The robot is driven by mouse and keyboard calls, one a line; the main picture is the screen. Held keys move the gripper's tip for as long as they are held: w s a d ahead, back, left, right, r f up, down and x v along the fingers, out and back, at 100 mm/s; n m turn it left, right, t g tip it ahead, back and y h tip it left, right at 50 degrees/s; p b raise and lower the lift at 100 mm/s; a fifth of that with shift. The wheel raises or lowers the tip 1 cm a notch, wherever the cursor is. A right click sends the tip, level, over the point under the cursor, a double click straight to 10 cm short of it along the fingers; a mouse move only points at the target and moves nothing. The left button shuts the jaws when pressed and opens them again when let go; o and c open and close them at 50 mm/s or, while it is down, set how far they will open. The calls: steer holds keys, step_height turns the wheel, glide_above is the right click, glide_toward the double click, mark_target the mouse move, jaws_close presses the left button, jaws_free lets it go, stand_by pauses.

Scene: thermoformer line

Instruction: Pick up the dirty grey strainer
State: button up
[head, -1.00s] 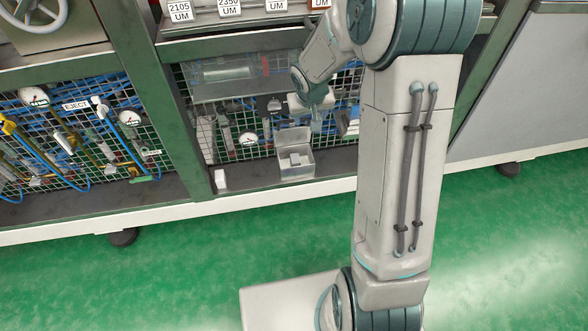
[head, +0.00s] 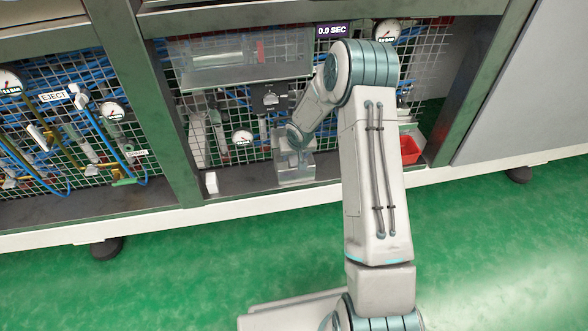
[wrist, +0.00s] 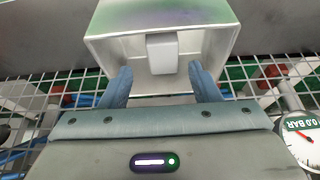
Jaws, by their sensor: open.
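A metal box (head: 295,176) stands on the lower shelf of the machine frame, partly behind my gripper (head: 299,143) in the head view. In the wrist view the box (wrist: 105,50) fills the top middle, and a small light grey block (wrist: 162,54) sits inside its opening. I cannot tell whether this block is the dirty grey strainer; no mesh or dirt shows on it. My gripper (wrist: 161,85) is open, with its two blue-grey fingers apart, one to each side below the block. Nothing is held between them. In the head view the fingertips are hard to make out.
A wire mesh panel (wrist: 60,85) with gauges and hoses lies behind. A pressure gauge (wrist: 299,138) is close at the right in the wrist view. A small white block (head: 211,182) stands left of the box. A red bin (head: 410,150) is right of my arm.

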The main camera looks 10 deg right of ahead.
mark_target(294, 158)
steer(key=b+x, duration=0.1)
steer(key=x, duration=0.1)
steer(key=b+x, duration=0.1)
steer(key=x, duration=0.1)
steer(key=b+x, duration=0.1)
steer(key=shift+a+f, duration=0.25)
steer(key=shift+f, duration=0.2)
steer(key=shift+r, duration=0.1)
steer(key=c, duration=1.1)
